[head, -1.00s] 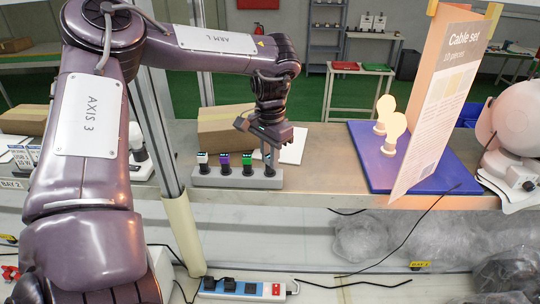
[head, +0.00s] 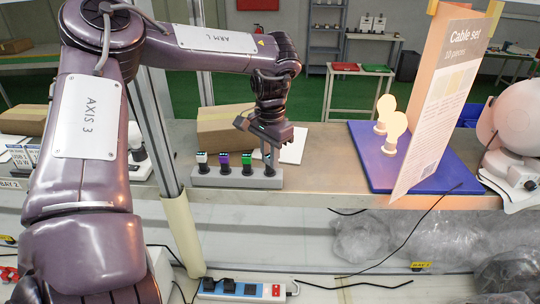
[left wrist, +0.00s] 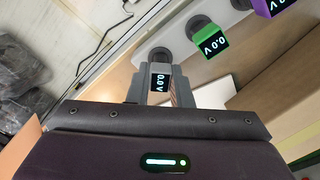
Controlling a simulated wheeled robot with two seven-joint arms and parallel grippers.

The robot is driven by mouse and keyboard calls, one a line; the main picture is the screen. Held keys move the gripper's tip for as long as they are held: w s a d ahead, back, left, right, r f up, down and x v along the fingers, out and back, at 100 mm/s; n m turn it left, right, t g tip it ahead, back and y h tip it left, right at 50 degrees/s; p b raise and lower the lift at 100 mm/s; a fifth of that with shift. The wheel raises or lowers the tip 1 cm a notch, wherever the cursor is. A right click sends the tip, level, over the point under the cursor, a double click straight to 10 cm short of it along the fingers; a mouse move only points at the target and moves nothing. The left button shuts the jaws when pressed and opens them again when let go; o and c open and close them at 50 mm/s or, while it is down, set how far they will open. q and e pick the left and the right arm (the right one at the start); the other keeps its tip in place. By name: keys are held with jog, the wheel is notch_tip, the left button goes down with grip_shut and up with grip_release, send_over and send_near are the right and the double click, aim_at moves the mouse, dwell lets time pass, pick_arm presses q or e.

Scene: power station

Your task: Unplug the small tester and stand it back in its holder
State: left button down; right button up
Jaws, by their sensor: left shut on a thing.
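The grey holder (head: 225,181) stands on the bench, with a white tester (head: 202,158), a purple tester (head: 224,160) and a green tester (head: 247,160) upright in it. My left gripper (head: 269,160) points down at the holder's right end. In the left wrist view it is shut on the small tester (left wrist: 160,80), a grey one whose screen reads 0.0 V. A round dark socket (left wrist: 158,54) of the holder shows right at that tester. I cannot tell how deep the tester sits in it. My right gripper is out of view.
A white power strip (head: 260,290) with black plugs lies below the bench. A cardboard box (head: 226,127) and a white sheet (head: 293,146) are behind the holder. A tall sign panel (head: 435,110) and a blue mat (head: 370,165) with lamps stand to the right.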

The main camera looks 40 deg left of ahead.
pick_arm(q)
jog(key=c, duration=1.2)
grip_release()
jog(key=shift+c, duration=0.2)
jog(key=shift+r, duration=0.1)
jog(key=shift+w+r+b, duration=0.1)
jog(key=shift+r+b, duration=0.25)
notch_tip(320, 180, up, 6)
jog(key=shift+f+b, duration=0.2)
jog(key=shift+b, duration=0.7)
jog(key=shift+r, duration=0.65)
jog(key=shift+f, duration=0.1)
